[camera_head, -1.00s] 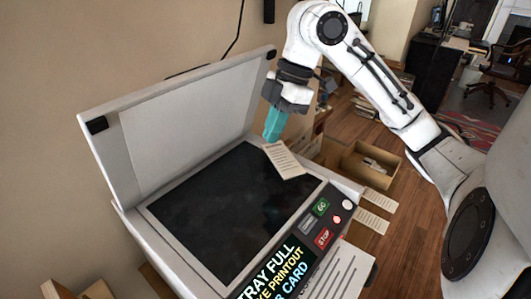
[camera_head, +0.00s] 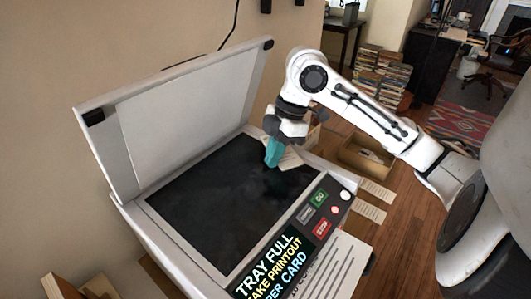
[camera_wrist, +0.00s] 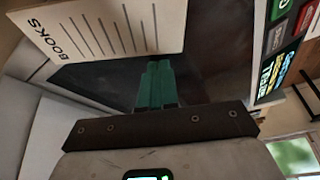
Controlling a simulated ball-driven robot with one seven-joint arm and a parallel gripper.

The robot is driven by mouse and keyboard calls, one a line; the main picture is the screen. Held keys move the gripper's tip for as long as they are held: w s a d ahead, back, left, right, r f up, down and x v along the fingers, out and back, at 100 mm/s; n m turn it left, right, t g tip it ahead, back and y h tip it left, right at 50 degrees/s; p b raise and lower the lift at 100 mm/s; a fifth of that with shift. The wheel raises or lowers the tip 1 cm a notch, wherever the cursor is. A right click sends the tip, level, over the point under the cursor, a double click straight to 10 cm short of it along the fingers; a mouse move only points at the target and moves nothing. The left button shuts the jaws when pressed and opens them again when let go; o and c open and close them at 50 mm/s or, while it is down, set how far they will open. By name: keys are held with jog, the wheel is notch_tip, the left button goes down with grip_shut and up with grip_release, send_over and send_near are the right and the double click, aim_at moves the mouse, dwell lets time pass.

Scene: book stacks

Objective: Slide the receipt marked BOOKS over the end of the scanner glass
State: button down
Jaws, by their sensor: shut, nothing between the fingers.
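The receipt marked BOOKS (camera_wrist: 110,28) is a cream slip with printed lines. In the head view the receipt (camera_head: 290,158) lies at the far right end of the dark scanner glass (camera_head: 215,200), partly hidden behind my gripper. My gripper (camera_head: 272,160) has teal fingers pressed together, pointing down at the receipt's left edge. In the wrist view my gripper (camera_wrist: 157,70) shows its teal fingertips at the receipt's near edge, with nothing between them. I cannot tell whether they touch it.
The scanner lid (camera_head: 185,115) stands open behind the glass. A control panel (camera_head: 315,215) with lit buttons and a "TRAY FULL" display (camera_head: 275,265) runs along the right side. Paper slips (camera_head: 372,200) stick out beside it. A cardboard box (camera_head: 365,160) stands on the floor beyond.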

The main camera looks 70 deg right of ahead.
jog(key=shift+s+d, duration=0.15)
jog(key=shift+d, duration=0.05)
jog(key=shift+s+d, duration=0.55)
jog(key=shift+d, duration=0.15)
